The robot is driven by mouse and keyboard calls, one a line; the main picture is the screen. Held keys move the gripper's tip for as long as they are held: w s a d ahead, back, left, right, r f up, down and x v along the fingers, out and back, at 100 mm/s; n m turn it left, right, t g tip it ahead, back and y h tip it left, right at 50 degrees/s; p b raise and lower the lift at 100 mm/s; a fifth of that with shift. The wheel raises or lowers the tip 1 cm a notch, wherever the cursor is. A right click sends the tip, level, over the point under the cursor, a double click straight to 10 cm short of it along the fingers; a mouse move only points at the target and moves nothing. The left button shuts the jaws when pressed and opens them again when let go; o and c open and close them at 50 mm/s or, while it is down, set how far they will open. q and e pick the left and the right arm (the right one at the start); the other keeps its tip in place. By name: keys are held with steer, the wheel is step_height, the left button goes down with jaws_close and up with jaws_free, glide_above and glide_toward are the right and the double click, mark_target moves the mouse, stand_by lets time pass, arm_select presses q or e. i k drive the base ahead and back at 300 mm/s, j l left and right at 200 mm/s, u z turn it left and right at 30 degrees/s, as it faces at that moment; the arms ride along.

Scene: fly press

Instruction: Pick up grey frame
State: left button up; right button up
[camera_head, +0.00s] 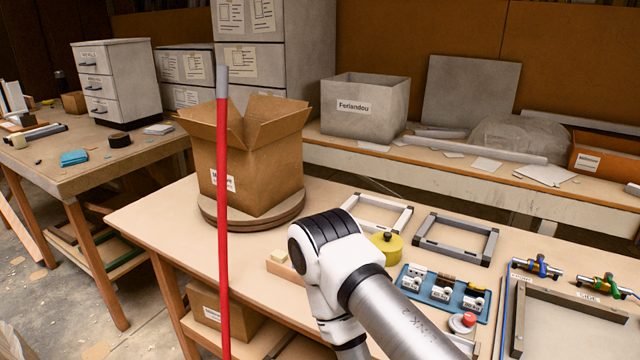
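The grey frame (450,253) lies flat on the workbench in the camera_head view, right of centre.
A yellow round container (386,248) and a blue tray (410,292) of small parts lie near the frame. An open cardboard box (262,165) stands on a round turntable (232,222). A red pole (223,230) stands upright in front. Clamps (540,266) lie at right.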

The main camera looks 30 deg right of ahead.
mark_target(461, 254)
steer(key=z, duration=1.85)
